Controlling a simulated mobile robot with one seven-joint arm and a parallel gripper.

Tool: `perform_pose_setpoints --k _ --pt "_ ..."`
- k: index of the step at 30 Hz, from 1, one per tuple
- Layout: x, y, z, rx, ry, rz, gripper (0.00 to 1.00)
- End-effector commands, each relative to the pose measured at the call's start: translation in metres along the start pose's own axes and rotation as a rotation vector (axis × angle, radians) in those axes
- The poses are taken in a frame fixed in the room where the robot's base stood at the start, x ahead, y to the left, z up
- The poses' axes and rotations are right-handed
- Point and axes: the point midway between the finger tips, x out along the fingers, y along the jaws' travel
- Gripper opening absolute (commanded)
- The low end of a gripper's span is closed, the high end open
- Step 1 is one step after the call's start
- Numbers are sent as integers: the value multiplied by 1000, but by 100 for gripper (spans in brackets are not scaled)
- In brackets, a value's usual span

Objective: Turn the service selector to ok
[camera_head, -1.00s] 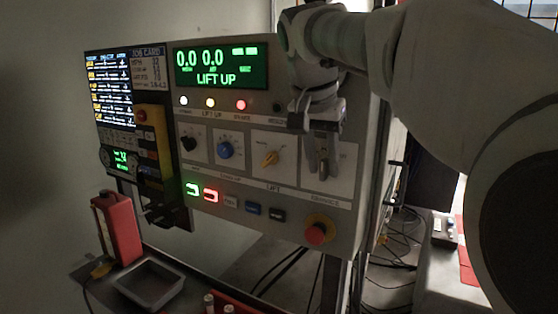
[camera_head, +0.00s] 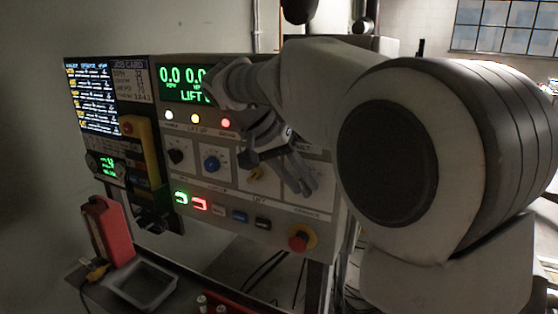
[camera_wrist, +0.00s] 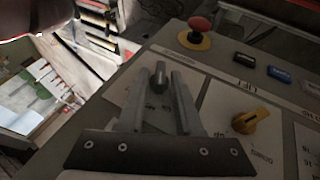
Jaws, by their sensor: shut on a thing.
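The service selector (camera_wrist: 158,76) is a dark grey knob on a pale plate, the rightmost in the row of selectors on the control panel. In the wrist view it sits between the tips of my gripper's two grey fingers (camera_wrist: 160,78). My gripper is shut on it, though the exact contact is hard to see. In the head view my gripper (camera_head: 304,180) lies slanted across the right plate and hides the knob. The plate's lettering is too small and partly covered, so I cannot read which mark the knob points to.
A yellow selector (camera_head: 257,174) sits just left of my gripper, then a blue knob (camera_head: 211,163) and a black knob (camera_head: 176,156). A red emergency button (camera_head: 299,241) is below. Lit green and red switches are at lower left. A red box (camera_head: 108,230) and tray stand below.

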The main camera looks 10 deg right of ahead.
Motion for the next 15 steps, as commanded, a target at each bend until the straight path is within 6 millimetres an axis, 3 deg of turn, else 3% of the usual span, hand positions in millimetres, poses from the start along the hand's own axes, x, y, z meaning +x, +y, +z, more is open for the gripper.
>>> perform_pose_setpoints --k 15 --pt "-1 -4 -1 -92 4 225 0"
